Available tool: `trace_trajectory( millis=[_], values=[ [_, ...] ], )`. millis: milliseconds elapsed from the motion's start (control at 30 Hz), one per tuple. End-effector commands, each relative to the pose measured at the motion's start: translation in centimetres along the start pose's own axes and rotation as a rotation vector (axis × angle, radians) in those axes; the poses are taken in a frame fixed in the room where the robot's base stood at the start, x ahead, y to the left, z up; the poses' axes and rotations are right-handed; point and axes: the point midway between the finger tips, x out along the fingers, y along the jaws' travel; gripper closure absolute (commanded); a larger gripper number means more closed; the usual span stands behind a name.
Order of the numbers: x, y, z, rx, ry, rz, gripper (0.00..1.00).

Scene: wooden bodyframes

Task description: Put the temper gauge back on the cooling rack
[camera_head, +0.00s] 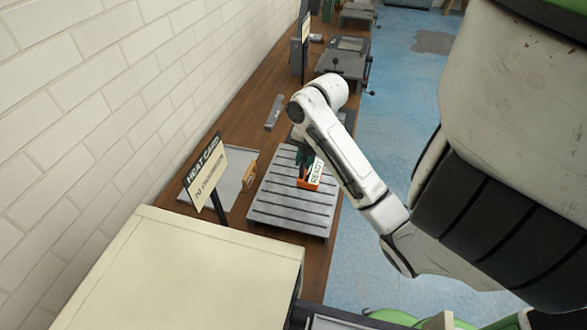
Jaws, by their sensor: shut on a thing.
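A small orange thing with a pale lettered face (311,180), which seems to be the temper gauge, is at the upper middle of the grey slatted cooling rack (277,214). My gripper (304,164), with dark green fingers, is shut on it from above. My white arm reaches in from the right and hides part of the rack's right side. I cannot tell whether the orange thing touches the slats or hangs just above them. The rest of the rack's top is bare.
A grey tray (228,164) with a brown-orange piece (250,175) lies left of the rack, behind a "HEAT CARD" sign (206,176). A cream cabinet (180,270) fills the near left. A grey bar (274,112) and machines (343,62) stand farther along the bench.

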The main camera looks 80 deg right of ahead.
Motion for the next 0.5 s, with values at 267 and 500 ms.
trace_trajectory(
  millis=[267,500],
  values=[
    [2.2,0.9,1.2,-0.002,0.007,-0.005,1.0],
    [5.2,1.7,2.9,-0.001,0.003,-0.005,1.0]
  ],
)
